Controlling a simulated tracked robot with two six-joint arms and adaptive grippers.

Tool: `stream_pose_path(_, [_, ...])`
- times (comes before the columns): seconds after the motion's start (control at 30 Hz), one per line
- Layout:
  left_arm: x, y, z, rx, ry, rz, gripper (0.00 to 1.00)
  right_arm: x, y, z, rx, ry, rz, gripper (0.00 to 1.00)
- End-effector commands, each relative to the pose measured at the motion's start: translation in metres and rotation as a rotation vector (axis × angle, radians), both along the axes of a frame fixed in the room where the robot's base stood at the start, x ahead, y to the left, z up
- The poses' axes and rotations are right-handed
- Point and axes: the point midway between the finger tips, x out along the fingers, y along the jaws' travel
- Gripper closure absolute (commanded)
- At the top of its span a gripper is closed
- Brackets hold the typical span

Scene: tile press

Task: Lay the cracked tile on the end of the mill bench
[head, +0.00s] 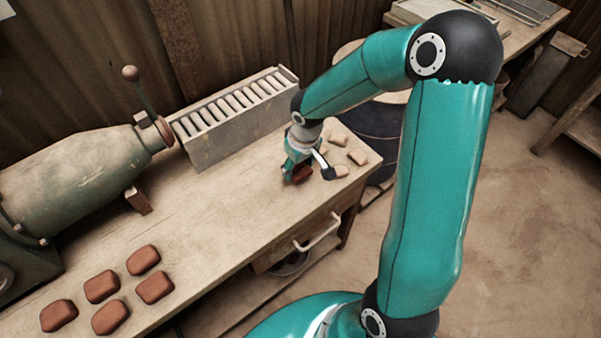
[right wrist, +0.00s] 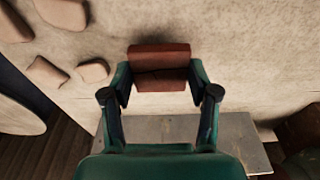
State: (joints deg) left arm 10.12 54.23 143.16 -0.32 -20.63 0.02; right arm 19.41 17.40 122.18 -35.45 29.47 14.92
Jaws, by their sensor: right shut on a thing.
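The cracked tile (right wrist: 160,68) is reddish-brown, with a dark line running across its middle. My right gripper (right wrist: 160,82) is shut on it, one finger at each short side. In the head view the tile (head: 298,175) shows as a small dark red patch under my right gripper (head: 306,170), partly hidden by it. It is low over the right end of the mill bench (head: 225,215); I cannot tell whether it touches the top. My left gripper is not in view.
Several pale pieces (head: 357,156) lie on the bench end close to the gripper. A slotted rack (head: 235,135) stands along the back, beside the green mill (head: 80,175). Several red-brown blocks (head: 143,260) lie at the front left. The middle of the bench is clear.

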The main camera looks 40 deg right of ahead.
Motion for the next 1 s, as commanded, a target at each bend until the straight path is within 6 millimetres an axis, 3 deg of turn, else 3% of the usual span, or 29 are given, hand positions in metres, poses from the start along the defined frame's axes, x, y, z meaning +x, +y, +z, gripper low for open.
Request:
stream_pose_path(0.23, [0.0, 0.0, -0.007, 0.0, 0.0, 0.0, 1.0, -0.001, 0.0, -0.035, 0.001, 0.004, 0.001, 0.77])
stream_pose_path(0.63, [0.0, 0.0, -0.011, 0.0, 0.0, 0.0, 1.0, -0.001, 0.0, -0.04, 0.001, 0.001, 0.0, 0.77])
stream_pose_path(0.67, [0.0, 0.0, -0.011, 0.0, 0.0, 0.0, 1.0, -0.001, 0.0, -0.04, 0.001, 0.001, 0.0, 0.39])
stream_pose_path(0.7, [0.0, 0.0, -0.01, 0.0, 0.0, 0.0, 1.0, -0.001, 0.0, -0.039, 0.001, 0.001, 0.0, 0.32])
stream_pose_path(0.8, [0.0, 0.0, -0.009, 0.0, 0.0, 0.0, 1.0, -0.001, 0.0, -0.039, 0.001, 0.001, 0.0, 0.15])
stream_pose_path(1.0, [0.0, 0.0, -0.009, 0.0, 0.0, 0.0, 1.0, -0.001, 0.0, -0.039, 0.001, 0.001, -0.001, 0.15])
